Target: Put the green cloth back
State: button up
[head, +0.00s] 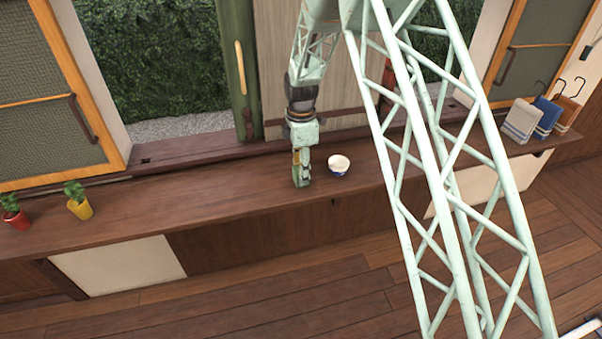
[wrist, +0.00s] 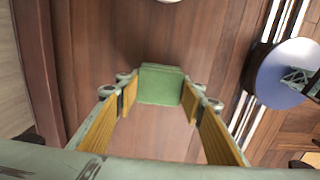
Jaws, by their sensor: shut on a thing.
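The green cloth (wrist: 160,86) is a small, folded-looking green square between my fingertips in the wrist view. My gripper (wrist: 161,88) is shut on it, with one finger at each side. In the head view my gripper (head: 301,180) points down at the long brown wooden counter (head: 235,178), just left of a small white and blue bowl (head: 338,165). I cannot tell whether the cloth touches the counter. In the head view the cloth cannot be clearly made out.
Grey (head: 521,120), blue (head: 547,114) and brown (head: 567,108) cloths hang on dark hooked holders at the counter's right end. Red (head: 14,217) and yellow (head: 79,207) potted plants stand at the left. The counter between the plants and my gripper is clear.

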jog(key=shift+f, duration=0.1)
jog(key=o, duration=1)
jog(key=shift+r+p, duration=0.75)
jog(key=shift+r, duration=5.35)
